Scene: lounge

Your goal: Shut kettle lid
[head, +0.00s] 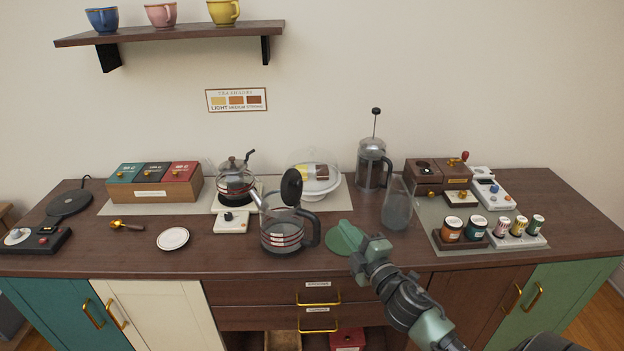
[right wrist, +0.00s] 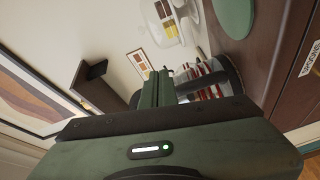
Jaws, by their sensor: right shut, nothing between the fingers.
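The glass kettle (head: 283,236) stands on the counter near its front edge, with a black handle on its right and red bands around its body. Its black lid (head: 291,187) is tilted up, open, above the rim. My right gripper (head: 350,238) is shut and empty, just right of the kettle and apart from it, over a green round mat. In the right wrist view, the closed fingers (right wrist: 156,88) point toward the kettle (right wrist: 212,80), partly hidden behind my gripper. My left gripper is not in view.
A smaller glass pot (head: 236,184) stands behind the kettle at left. A white scale (head: 231,221) and a saucer (head: 173,238) lie left of it. A glass carafe (head: 397,207) and a French press (head: 372,165) stand at right. The green mat (head: 336,243) lies beside the kettle.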

